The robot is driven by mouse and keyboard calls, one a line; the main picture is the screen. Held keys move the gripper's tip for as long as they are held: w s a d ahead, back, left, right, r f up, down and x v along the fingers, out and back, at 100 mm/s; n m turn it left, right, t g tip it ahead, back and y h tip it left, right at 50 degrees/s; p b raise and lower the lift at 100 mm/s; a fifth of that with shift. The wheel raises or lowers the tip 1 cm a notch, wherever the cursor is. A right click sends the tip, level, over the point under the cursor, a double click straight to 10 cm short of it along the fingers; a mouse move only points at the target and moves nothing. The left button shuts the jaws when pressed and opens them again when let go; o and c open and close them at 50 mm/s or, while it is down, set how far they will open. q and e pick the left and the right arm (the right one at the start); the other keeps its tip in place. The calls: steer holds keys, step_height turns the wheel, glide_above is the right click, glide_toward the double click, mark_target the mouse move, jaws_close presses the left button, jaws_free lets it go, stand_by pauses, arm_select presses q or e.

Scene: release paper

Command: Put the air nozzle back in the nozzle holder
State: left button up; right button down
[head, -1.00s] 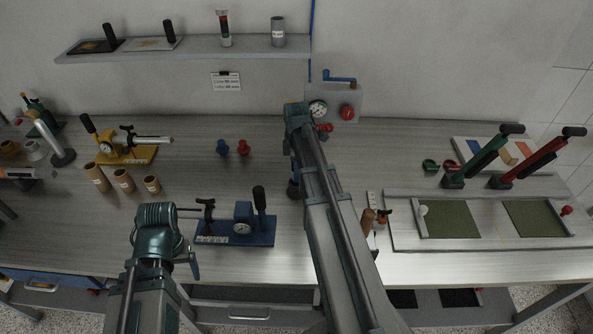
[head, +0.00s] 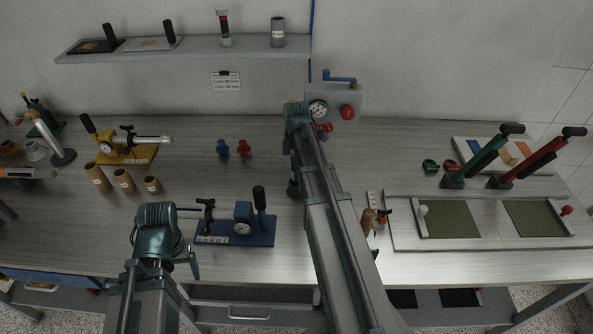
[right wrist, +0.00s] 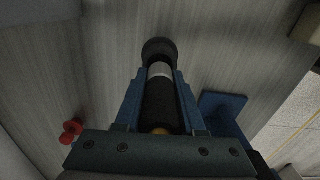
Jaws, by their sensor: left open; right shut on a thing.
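My right gripper (right wrist: 159,82) is shut on a black cylinder with a pale band (right wrist: 160,72), seemingly the air nozzle; the right wrist view shows it between the blue fingers, its round black end beyond their tips. In the head view, my right gripper (head: 293,188) hangs low over the table, mostly hidden by my right arm. My left gripper (head: 192,264) is empty near the front edge, open, its fingers largely hidden. I cannot tell for sure which object is the nozzle holder; a small brown fixture (head: 368,221) stands right of my right arm.
A blue gauge fixture (head: 262,235) stands between my arms. Blue and red pegs (head: 243,148) stand behind it. A grey box with gauge and red knob (head: 340,92) is by the wall. Two lever presses (head: 485,160) and a tray (head: 490,240) fill the right side.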

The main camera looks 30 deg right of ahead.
steer(key=shift+f+b, duration=1.3)
steer(key=shift+c, duration=2.2)
jaws_free()
steer(key=shift+r, duration=0.15)
step_height(320, 180, up, 14)
steer(key=p, duration=1.4)
steer(key=shift+f, duration=0.2)
